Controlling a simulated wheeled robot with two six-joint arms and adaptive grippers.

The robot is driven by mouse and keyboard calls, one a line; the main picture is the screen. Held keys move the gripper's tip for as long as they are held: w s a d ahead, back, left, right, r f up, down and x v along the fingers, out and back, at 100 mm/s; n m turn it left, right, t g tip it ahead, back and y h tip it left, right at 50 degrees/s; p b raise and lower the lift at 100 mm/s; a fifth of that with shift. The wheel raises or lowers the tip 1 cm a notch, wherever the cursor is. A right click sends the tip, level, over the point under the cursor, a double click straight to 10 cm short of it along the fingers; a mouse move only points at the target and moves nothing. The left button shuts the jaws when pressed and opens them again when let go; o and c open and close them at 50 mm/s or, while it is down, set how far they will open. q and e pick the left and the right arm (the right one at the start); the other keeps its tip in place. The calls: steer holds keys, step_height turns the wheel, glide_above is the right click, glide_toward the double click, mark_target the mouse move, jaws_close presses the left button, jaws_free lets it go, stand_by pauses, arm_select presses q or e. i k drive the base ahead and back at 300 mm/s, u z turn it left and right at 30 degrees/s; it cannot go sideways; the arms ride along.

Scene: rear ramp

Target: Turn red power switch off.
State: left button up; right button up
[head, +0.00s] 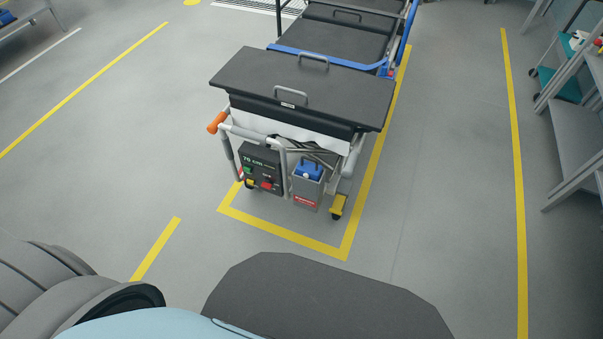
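A dark control box (261,168) hangs low on the near end of a wheeled cart, with white lettering at its top. A small red part (267,185), likely the red power switch, shows low on its face. Green and yellow parts lie to its left. The switch is too small to tell its position. Neither of my grippers is in view. Nothing touches the box.
The cart's dark top (330,88) overhangs the box. An orange-ended handle (216,122) sticks out left. A grey container with a blue top (308,169) stands right of the box. Shelving (580,125) is at the right. Floor before the cart is clear.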

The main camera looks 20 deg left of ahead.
mark_target(266, 183)
steer(key=z, duration=0.05)
steer(key=i, duration=0.8)
steer(key=u, duration=0.8)
steer(key=i, duration=0.45)
steer(key=u, duration=0.45)
